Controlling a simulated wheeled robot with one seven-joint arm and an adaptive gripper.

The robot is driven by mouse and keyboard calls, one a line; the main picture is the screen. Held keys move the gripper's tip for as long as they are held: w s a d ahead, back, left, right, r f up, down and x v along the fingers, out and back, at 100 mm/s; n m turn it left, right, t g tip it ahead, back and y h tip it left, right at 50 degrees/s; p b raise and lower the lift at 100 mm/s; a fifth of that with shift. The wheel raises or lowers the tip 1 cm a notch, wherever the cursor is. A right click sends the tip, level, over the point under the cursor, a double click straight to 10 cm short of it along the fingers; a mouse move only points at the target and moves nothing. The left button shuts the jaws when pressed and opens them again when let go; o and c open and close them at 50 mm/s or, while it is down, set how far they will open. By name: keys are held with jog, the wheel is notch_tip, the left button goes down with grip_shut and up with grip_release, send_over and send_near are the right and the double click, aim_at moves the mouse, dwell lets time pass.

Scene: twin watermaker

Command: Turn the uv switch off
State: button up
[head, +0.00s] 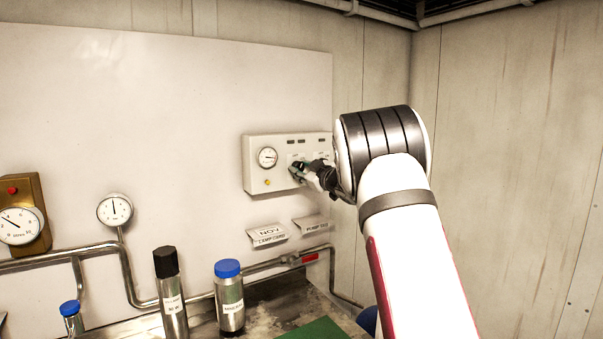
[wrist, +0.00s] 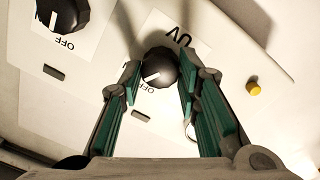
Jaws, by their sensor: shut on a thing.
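The UV switch is a round black knob (wrist: 159,68) with a white pointer line, under a "UV" label in the wrist view. A partly covered "OFF" label shows beside it. My gripper (wrist: 159,82) has its green-padded fingers on either side of this knob and is shut on it. In the head view my gripper (head: 300,172) reaches the front of the white control panel (head: 258,148) from the right. The knob is mostly hidden there by the fingers.
A second black knob (wrist: 62,14) with its own "OFF" label sits close by. A yellow button (wrist: 254,88) is on the panel. A round gauge (head: 267,157) is at the panel's left. Bottles with blue lids (head: 228,268) and a pipe stand below.

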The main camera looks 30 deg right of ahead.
jog(key=n+b, duration=0.2)
jog(key=n, duration=0.4)
jog(key=shift+b, duration=0.3)
dwell(0.4)
jog(key=o, duration=1.2)
jog(key=s, duration=1.2)
jog(key=shift+f, duration=0.2)
